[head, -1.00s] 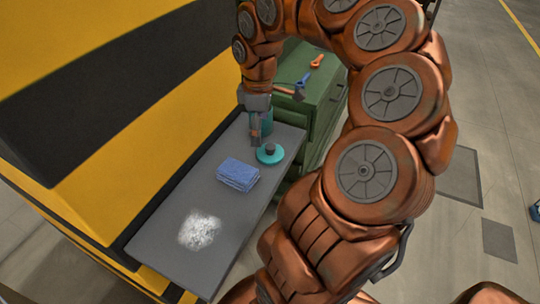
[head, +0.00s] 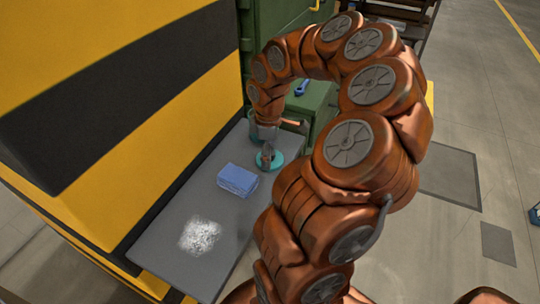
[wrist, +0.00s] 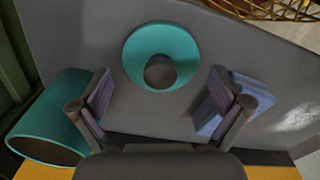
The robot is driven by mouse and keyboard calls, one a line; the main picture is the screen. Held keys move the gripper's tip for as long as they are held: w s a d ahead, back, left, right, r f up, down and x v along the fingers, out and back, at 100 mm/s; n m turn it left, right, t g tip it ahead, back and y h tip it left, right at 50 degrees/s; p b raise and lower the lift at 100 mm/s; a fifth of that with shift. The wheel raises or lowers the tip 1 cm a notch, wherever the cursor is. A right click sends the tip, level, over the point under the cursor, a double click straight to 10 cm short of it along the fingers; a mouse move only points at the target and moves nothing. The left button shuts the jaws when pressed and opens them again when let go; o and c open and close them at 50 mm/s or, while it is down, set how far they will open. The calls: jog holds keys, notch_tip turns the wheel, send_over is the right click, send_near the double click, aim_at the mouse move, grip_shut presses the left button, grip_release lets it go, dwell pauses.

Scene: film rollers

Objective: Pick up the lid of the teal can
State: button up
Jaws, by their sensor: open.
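The teal lid (wrist: 160,38), a round disc with a dark knob (wrist: 160,71), lies flat on the grey bench. In the head view the lid (head: 277,161) is partly covered by my gripper (head: 267,151). In the wrist view my gripper (wrist: 160,82) is open and empty, its two fingers apart. The lid lies ahead of them, centred between the fingers, with no visible contact. The teal can (wrist: 45,120) stands beside the left finger, apart from the lid.
A folded blue cloth (head: 237,180) lies on the bench near the lid and shows behind the right finger in the wrist view. White powder (head: 200,235) lies on the bench (head: 165,245). A green cabinet (head: 315,104) stands behind, and a yellow-black striped wall (head: 110,110) borders the left.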

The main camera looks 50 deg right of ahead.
jog(key=shift+f, duration=0.2)
jog(key=c, duration=1.6)
jog(key=shift+s+a+f, duration=0.1)
